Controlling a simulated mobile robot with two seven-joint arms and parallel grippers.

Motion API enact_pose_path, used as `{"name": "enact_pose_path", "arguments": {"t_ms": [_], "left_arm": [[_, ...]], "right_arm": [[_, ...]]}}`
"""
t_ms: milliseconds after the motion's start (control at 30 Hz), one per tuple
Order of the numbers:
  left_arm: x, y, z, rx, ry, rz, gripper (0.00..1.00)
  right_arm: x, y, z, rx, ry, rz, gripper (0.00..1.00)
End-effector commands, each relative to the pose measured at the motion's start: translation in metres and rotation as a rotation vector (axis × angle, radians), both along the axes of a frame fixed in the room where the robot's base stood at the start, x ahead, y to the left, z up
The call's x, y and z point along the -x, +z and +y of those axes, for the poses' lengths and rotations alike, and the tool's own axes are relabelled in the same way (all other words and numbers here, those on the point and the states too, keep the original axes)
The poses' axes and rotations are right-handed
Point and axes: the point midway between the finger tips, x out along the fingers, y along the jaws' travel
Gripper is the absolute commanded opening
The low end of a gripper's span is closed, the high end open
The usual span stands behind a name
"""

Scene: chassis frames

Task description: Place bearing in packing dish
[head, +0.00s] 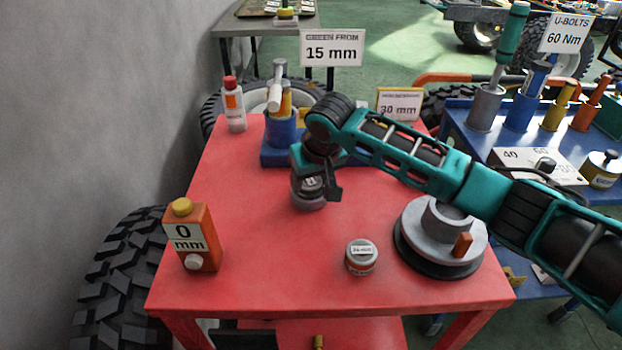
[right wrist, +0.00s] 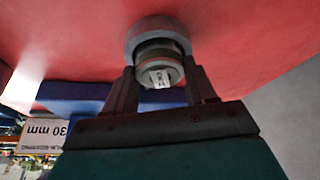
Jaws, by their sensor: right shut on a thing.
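My right gripper (head: 318,182) is shut on the bearing (head: 311,185), a dark grey round piece with a small pale label. The bearing also shows between the two fingers in the right wrist view (right wrist: 158,63). A grey round dish (head: 309,203), likely the packing dish, stands on the red table right at the bearing; its rim shows past the bearing in the right wrist view (right wrist: 142,30). The bearing hides most of the dish's inside, and I cannot tell whether it rests in it or hangs just above. My left gripper is not in view.
The red table (head: 270,265) holds a small labelled tin (head: 361,262), a grey hub on a dark base (head: 412,230), an orange 0 mm box (head: 192,240) and a white bottle (head: 234,108). A blue stand (head: 280,135) is close behind the dish.

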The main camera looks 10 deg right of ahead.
Motion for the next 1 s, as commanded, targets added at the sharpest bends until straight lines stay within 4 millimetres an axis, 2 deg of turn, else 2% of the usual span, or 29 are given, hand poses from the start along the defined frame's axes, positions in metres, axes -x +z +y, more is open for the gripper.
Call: {"name": "enact_pose_path", "arguments": {"t_ms": [333, 367, 600, 867, 1000], "left_arm": [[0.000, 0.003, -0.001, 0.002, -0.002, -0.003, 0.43], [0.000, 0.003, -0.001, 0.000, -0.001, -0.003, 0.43], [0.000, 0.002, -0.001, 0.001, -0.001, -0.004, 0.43], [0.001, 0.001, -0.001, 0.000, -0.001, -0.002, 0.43], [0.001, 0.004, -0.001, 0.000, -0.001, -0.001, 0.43]], "right_arm": [[-0.001, 0.000, 0.000, -0.002, -0.001, -0.003, 0.07], [0.000, -0.002, 0.000, 0.000, -0.001, 0.000, 0.57], [0.000, -0.002, 0.000, 0.000, 0.000, -0.001, 0.80], [0.000, -0.001, 0.000, 0.000, 0.000, -0.002, 0.81], [0.003, 0.012, 0.000, -0.001, 0.001, -0.003, 0.81]]}}
